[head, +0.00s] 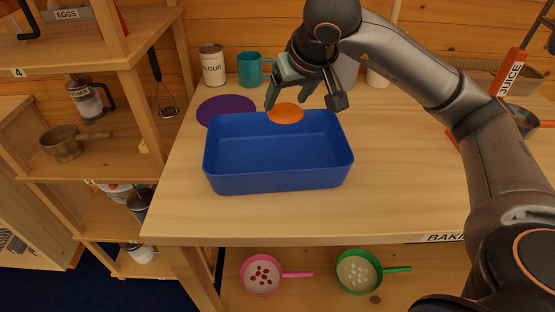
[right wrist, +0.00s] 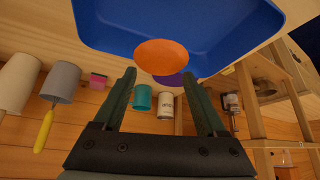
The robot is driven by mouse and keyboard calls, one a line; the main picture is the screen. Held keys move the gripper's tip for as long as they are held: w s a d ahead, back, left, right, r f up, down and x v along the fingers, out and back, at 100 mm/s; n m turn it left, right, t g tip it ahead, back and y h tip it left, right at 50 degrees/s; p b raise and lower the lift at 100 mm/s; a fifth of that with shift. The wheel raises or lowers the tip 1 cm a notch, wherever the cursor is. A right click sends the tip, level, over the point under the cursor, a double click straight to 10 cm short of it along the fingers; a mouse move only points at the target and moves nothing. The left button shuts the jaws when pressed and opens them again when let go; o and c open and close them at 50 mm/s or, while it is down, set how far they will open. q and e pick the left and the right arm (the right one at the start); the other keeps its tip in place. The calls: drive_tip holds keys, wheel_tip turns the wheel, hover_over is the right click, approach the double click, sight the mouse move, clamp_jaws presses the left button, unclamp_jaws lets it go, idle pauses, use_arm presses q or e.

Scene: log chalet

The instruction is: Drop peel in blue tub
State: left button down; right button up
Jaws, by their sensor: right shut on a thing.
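The blue tub (head: 278,180) stands upright on the wooden counter, its inside empty as far as I see. It also shows at the top of the right wrist view (right wrist: 110,35). My right gripper (head: 288,102) points down at the tub's far side. It is shut on the peel (head: 285,114), a round orange piece that overlaps the tub's far rim in the head view. In the right wrist view the peel (right wrist: 162,57) sits at the tips of the two fingers (right wrist: 159,74). My left gripper is not in view.
A purple disc (head: 226,110) lies left behind the tub. A flour canister (head: 212,66) and a teal mug (head: 250,69) stand at the back wall. Shelves (head: 90,55) rise at the left. Pink (head: 261,274) and green (head: 358,271) pans sit below. The counter's front is clear.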

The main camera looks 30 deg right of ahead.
drive_tip(key=shift+f+b, duration=0.3)
drive_tip(key=shift+f, duration=0.5)
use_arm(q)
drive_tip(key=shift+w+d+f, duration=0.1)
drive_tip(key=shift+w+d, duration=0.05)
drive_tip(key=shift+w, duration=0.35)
use_arm(e)
drive_tip(key=o, duration=1.2)
drive_tip(key=shift+o, duration=1.3)
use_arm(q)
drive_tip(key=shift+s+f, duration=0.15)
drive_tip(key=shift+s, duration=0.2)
use_arm(e)
drive_tip(key=shift+r, duration=0.1)
use_arm(q)
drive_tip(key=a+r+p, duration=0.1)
drive_tip(key=p, duration=0.1)
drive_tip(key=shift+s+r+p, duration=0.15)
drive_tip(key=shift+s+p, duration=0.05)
drive_tip(key=shift+p, duration=0.1)
use_arm(e)
drive_tip(key=v, duration=1.2)
drive_tip(key=shift+r, duration=0.2)
